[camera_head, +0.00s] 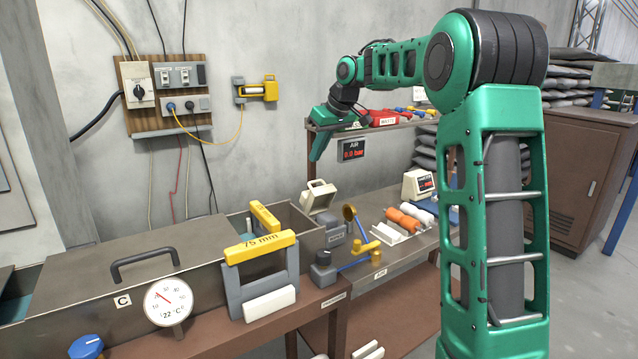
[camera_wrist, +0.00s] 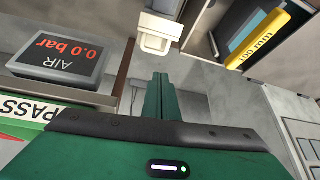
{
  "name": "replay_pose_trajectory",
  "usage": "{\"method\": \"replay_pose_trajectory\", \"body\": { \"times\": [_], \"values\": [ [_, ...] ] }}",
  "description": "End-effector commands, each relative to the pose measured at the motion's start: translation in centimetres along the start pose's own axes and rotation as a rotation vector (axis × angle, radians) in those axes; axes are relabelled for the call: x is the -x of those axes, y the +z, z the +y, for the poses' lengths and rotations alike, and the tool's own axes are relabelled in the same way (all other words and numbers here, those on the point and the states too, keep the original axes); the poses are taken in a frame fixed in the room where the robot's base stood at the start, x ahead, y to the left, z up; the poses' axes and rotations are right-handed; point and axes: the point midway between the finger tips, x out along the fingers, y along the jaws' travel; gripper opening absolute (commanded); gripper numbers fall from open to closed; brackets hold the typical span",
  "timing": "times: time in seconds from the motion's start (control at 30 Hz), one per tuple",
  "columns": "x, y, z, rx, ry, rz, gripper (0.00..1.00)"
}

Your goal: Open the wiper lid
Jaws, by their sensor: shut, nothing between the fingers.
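A cream block with a loop-like handle (camera_head: 318,196), which looks like the wiper lid, sits tilted at the grey box with a small label (camera_head: 335,238), beside the metal tank's right end. I cannot read the label or tell how the lid is joined. In the wrist view the cream lid (camera_wrist: 155,30) shows at the top centre, beyond my fingertips and apart from them.
The air display (camera_head: 351,149) reads 0.0 bar and hangs under a shelf (camera_head: 400,124) close to my gripper. A yellow-handled 75 mm frame (camera_head: 261,247) stands left of the box.

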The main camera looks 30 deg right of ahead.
Motion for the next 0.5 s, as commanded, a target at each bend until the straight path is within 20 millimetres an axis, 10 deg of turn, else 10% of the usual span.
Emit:
{"method": "replay_pose_trajectory", "body": {
  "times": [0.5],
  "values": [
    [3.1,8.8,-0.9,-1.235,-0.165,0.421,0.00]
  ]
}}
